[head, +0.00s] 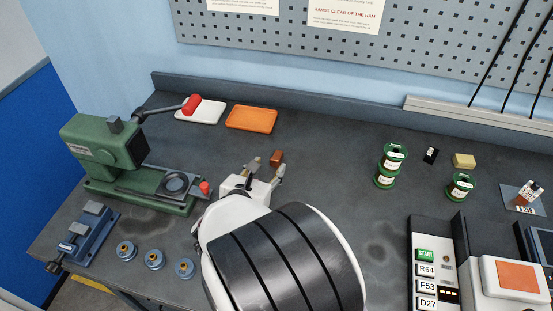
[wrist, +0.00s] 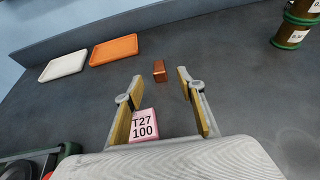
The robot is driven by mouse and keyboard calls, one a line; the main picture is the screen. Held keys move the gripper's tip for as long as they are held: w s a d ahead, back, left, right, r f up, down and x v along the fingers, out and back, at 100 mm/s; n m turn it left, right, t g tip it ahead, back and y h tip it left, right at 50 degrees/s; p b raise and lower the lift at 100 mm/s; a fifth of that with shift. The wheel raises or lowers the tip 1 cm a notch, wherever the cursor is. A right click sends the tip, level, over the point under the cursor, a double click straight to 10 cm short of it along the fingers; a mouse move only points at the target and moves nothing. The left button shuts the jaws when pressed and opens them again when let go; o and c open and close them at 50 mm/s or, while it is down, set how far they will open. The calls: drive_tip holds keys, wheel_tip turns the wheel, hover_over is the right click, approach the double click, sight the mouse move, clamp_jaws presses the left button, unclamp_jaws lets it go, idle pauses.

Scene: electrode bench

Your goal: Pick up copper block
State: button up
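The copper block (head: 277,158) is a small reddish-brown block on the dark bench, just beyond my gripper in the head view. In the wrist view the copper block (wrist: 159,71) lies ahead of the fingertips, roughly centred between them and beyond their reach. My gripper (head: 266,166) is open; in the wrist view its two fingers (wrist: 160,84) stand wide apart with nothing held. A pink block (wrist: 144,126) marked "T27 100" shows near the left finger, partly hidden by the gripper body; I cannot tell if it touches the finger.
A white tray (head: 201,112) and an orange tray (head: 251,118) lie behind. A green press (head: 110,150) with a red-knobbed lever stands left. Bench around the copper block is clear.

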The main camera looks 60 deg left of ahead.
sight(274, 160)
idle(0.3)
drive_tip(key=shift+x, duration=1.3)
drive_tip(key=shift+w+a+f, duration=0.1)
drive_tip(key=shift+f+x, duration=0.25)
drive_tip(key=shift+x, duration=2.15)
clamp_jaws()
